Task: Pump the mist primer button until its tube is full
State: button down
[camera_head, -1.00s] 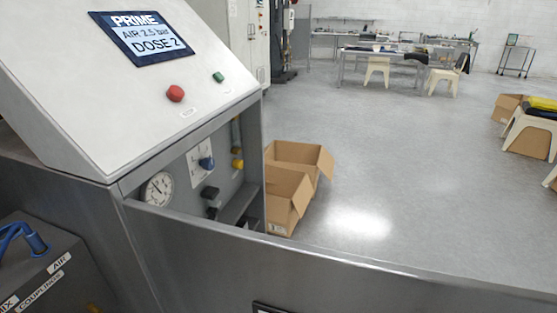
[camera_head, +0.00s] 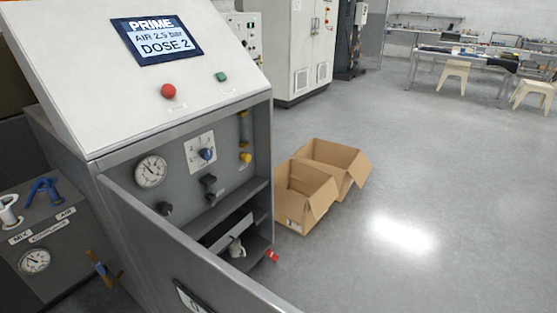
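A yellow button (camera_head: 246,157) sits on the recessed grey panel of the washer (camera_head: 180,100), at the panel's right side. A narrow upright tube (camera_head: 243,128) is just above it, with yellowish colour showing in it. The tube is too small to tell how full it is. The sloped console's screen (camera_head: 157,40) reads PRIME, AIR 2.5 bar, DOSE 2. My gripper is not in view, and nothing touches the button.
The panel also holds a gauge (camera_head: 150,171), a blue knob (camera_head: 207,154) and black knobs. An open grey door (camera_head: 190,255) stands in front. Cardboard boxes (camera_head: 306,192) stand to the right; the floor (camera_head: 430,170) beyond is clear.

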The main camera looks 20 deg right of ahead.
aim_at(245, 158)
jog(key=i+l, duration=0.2)
jog(key=i+l+u, duration=0.35)
jog(key=i, duration=0.15)
jog(key=i+l+u, duration=0.3)
jog(key=i+l, duration=0.1)
jog(key=i, duration=0.05)
